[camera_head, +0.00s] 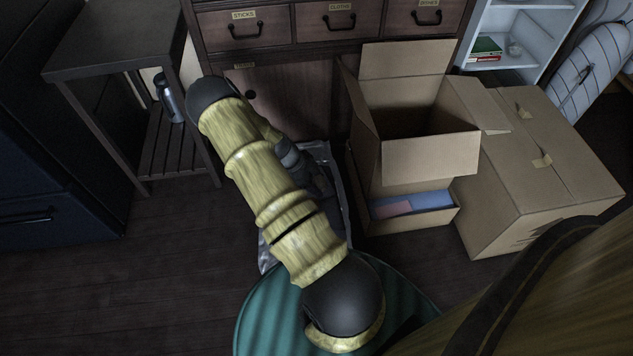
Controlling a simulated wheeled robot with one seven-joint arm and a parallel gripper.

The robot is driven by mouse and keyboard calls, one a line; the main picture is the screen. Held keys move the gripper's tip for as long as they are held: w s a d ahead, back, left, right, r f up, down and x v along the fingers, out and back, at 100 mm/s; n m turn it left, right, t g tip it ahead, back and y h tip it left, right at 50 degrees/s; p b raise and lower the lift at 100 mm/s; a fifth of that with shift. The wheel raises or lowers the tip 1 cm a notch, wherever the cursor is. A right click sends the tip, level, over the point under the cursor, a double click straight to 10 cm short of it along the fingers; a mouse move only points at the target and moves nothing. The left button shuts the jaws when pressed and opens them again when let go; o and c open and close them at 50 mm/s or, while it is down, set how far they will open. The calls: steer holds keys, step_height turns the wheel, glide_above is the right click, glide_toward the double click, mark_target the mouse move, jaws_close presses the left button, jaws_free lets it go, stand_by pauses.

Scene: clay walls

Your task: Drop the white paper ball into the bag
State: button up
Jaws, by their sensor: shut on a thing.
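My gripper (318,184) points down in the middle of the view, partly covered by my arm. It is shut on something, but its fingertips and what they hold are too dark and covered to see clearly. I cannot make out the white paper ball there. A greyish, shiny plastic bag (338,188) lies or stands on the floor in front of the drawer cabinet. My gripper is over it in the picture, and my arm hides much of the bag. I cannot tell the height between them.
An open cardboard box (430,160) stands right of the bag, with a larger closed box (545,165) beside it. A drawer cabinet (290,95) is behind. A side table (115,45) with a bottle (168,98) is left. A white shelf (530,20) holds a small pale object. Left floor is clear.

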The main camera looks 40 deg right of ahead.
steer(key=o, duration=1)
steer(key=shift+o, duration=0.2)
steer(key=p+v, duration=0.7)
steer(key=v, duration=1)
steer(key=shift+r, duration=0.25)
steer(key=shift+a, duration=0.1)
